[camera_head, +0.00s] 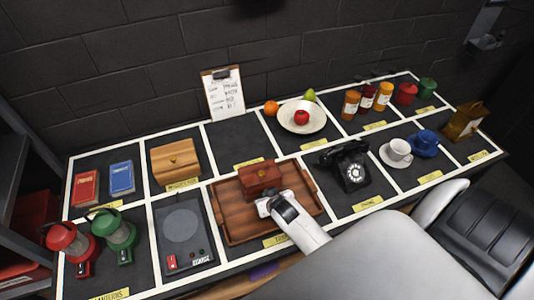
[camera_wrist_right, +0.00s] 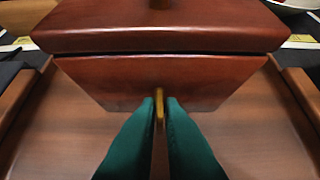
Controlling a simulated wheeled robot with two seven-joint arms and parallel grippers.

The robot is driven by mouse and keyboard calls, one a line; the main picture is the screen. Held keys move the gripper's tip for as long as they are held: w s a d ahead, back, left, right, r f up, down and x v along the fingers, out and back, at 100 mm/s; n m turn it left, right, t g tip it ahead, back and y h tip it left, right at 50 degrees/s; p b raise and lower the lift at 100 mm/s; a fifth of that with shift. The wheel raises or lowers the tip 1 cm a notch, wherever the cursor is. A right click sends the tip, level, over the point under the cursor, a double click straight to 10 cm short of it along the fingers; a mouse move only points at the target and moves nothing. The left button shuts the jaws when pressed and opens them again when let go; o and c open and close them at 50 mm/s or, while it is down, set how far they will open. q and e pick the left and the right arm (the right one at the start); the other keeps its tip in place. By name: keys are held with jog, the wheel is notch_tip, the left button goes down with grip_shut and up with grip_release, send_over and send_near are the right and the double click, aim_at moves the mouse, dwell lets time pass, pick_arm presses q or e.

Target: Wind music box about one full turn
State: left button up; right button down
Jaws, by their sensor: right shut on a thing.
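The music box (camera_head: 259,177) is a reddish-brown wooden box with a lid, on a wooden tray (camera_head: 232,229) in the middle of the table. In the right wrist view its front face (camera_wrist_right: 110,82) is close and square to me, and the lid is closed. A small brass key (camera_wrist_right: 159,102) sticks out of that face. My right gripper (camera_wrist_right: 160,112) has its two green fingertips shut on the key, one on each side. In the head view the right gripper (camera_head: 267,205) is at the front of the box. My left gripper is not in view.
A black telephone (camera_head: 350,167) stands right of the tray. A hot plate (camera_head: 183,234) is to its left, beside red and green lanterns (camera_head: 118,232). A lighter wooden box (camera_head: 174,160) and a clipboard (camera_head: 223,94) are behind. The tray's front left is bare.

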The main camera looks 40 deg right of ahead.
jog(key=shift+d+m+y, duration=0.2)
jog(key=shift+m+y, duration=0.1)
jog(key=shift+y, duration=0.4)
jog(key=shift+t+y, duration=0.3)
jog(key=shift+f+m+t+y+b, duration=0.1)
jog(key=shift+m+t+y+b, duration=0.3)
jog(key=shift+m+y+b, duration=0.5)
jog(key=shift+y, duration=0.3)
jog(key=c, duration=1.6)
grip_release()
jog(key=shift+c, duration=0.2)
jog(key=shift+s, duration=0.15)
jog(key=v, duration=1.2)
